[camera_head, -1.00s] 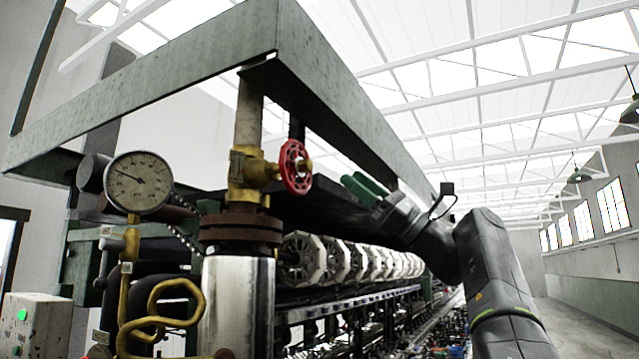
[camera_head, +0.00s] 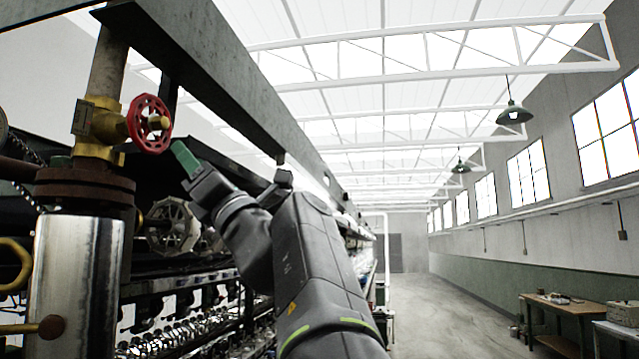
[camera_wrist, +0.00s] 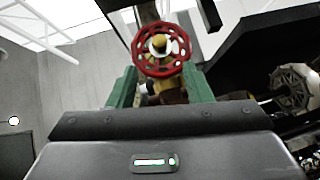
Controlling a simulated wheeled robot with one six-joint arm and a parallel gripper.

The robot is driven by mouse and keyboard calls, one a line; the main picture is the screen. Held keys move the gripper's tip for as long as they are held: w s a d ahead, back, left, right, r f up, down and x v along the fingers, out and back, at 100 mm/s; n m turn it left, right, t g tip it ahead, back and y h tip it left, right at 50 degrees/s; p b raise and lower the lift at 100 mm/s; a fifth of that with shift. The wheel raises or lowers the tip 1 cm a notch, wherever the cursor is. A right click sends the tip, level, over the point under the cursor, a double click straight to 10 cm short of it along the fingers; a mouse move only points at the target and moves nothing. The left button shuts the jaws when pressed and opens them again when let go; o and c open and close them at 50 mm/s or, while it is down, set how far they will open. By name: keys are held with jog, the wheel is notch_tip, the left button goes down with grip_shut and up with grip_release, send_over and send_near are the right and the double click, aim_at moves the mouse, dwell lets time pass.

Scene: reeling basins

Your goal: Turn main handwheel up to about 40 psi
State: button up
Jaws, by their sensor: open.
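The red main handwheel (camera_head: 149,124) sits on a brass valve (camera_head: 100,122) on the vertical pipe at the left of the head view. My gripper (camera_head: 184,158) is just right of and a little below the wheel, its green fingers pointing toward it. In the wrist view the handwheel (camera_wrist: 161,50) is ahead, centred between and above the two green fingers of my gripper (camera_wrist: 158,88). The fingers are spread apart with nothing between them that they hold. Whether they touch the rim cannot be told. The gauge's dial face is not in view now.
A steel cylinder (camera_head: 78,285) with a rusty flange (camera_head: 84,188) stands under the valve. A dark overhead beam (camera_head: 215,75) runs above my arm. Reeling machinery (camera_head: 180,325) lies below. The aisle floor (camera_head: 440,300) at right is open, with a wooden table (camera_head: 560,305) beyond.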

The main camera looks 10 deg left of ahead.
aim_at(165, 127)
jog(key=p+x, duration=0.4)
jog(key=x, duration=0.5)
jog(key=shift+w+a+r, duration=0.1)
jog(key=shift+a+r, duration=0.1)
jog(key=shift+c, duration=0.3)
jog(key=c, duration=0.9)
